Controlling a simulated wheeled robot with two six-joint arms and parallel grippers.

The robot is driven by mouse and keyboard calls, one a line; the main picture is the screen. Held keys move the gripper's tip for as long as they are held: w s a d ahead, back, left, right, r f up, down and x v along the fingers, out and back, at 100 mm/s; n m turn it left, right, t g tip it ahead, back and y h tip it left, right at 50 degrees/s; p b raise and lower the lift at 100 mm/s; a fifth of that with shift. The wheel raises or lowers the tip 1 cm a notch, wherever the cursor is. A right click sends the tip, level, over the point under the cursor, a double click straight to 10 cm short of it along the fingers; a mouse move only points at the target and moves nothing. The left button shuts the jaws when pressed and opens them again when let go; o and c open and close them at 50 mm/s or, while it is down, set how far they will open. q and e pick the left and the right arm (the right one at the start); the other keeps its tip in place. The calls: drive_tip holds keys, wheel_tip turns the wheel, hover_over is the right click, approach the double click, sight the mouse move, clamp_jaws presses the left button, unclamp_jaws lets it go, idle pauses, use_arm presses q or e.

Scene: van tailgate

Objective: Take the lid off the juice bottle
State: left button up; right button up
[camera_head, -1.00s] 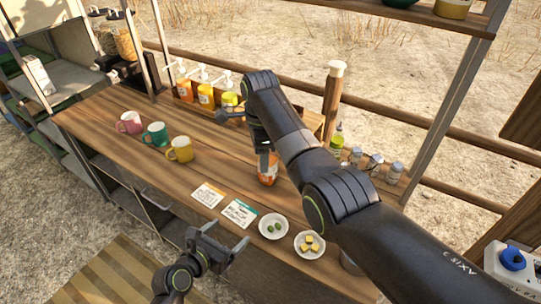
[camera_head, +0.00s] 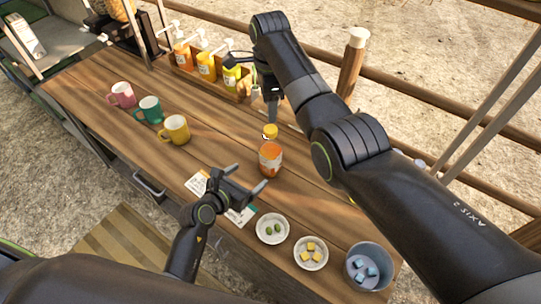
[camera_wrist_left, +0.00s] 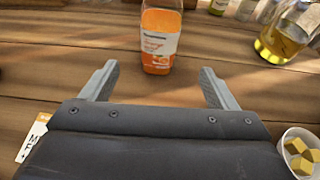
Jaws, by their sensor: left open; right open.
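The juice bottle (camera_head: 270,160), orange with a white label, stands upright on the wooden counter. A yellow lid (camera_head: 270,131) shows at its top end; I cannot tell whether it sits on the neck or lies just behind. My right gripper (camera_head: 271,100) is open just beyond and above the lid, partly hidden by its own arm. My left gripper (camera_head: 246,178) is open on the near side of the bottle, with its fingers pointing toward it. In the left wrist view, the bottle (camera_wrist_left: 160,40) stands ahead of the open fingers, not between them; its top is cut off.
Pink, green and yellow mugs (camera_head: 174,129) stand to the left. Pump bottles (camera_head: 206,66) line the back. A plate of olives (camera_head: 272,229), a plate of yellow cubes (camera_head: 310,254) and a metal bucket (camera_head: 369,266) are at the front right. Cards (camera_head: 197,184) lie under the left gripper.

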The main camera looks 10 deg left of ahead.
sight(271, 158)
use_arm(q)
drive_tip(key=x, duration=1.3)
drive_tip(key=shift+w+f, duration=0.15)
drive_tip(key=shift+w, duration=0.25)
use_arm(e)
drive_tip(key=shift+w+f, duration=0.1)
drive_tip(key=shift+w, duration=0.15)
use_arm(q)
clamp_jaws()
use_arm(e)
drive_tip(key=m, duration=0.4)
drive_tip(key=shift+m, duration=0.3)
drive_tip(key=m, duration=0.4)
drive_tip(key=shift+f, duration=4)
